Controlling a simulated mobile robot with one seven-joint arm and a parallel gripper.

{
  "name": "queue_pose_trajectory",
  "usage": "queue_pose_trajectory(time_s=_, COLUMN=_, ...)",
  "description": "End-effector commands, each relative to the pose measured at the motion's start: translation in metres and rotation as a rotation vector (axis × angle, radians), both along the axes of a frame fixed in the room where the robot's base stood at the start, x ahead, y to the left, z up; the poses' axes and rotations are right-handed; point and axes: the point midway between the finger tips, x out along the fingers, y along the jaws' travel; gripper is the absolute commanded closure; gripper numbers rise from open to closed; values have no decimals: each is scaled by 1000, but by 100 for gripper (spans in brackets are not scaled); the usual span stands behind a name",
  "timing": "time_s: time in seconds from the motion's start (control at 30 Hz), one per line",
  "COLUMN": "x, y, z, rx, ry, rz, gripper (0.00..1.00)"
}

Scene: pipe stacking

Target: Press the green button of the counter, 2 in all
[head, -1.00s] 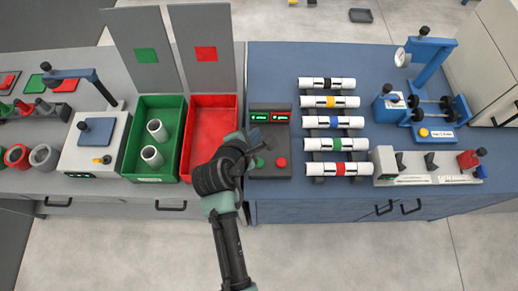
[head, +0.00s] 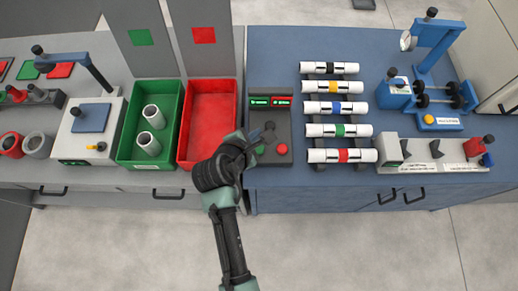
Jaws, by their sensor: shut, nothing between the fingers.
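The counter (head: 270,115) is a dark grey box at the left end of the blue bench top. It has a green display (head: 259,101) and a red display beside it, too small to read. Its green button (head: 259,149) shows in part on the left of its lower face, partly hidden by my gripper. Its red button (head: 282,149) is on the right. My gripper (head: 268,133) is shut and empty, with its fingers over the counter just above the green button. I cannot tell whether it touches the button.
Left of the counter are an empty red tray (head: 234,88) and a green tray (head: 123,152) holding two grey pipes (head: 153,117). To the right, several white pipes with coloured bands (head: 336,107) lie on a rack. A blue press (head: 433,60) stands at the far right.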

Motion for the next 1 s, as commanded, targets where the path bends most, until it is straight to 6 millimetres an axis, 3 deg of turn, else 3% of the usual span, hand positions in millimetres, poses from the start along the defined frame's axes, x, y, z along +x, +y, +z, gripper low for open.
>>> queue_pose_trajectory(time_s=0.03, x=0, y=0, z=-14, rx=1, ry=-1, rz=0, gripper=100)
queue_pose_trajectory(time_s=0.1, x=0, y=0, z=-23, rx=1, ry=-1, rz=0, gripper=100)
queue_pose_trajectory(time_s=0.43, x=0, y=0, z=-56, rx=-1, ry=1, rz=0, gripper=100)
queue_pose_trajectory(time_s=1.0, x=0, y=0, z=-60, rx=0, ry=0, rz=0, gripper=100)
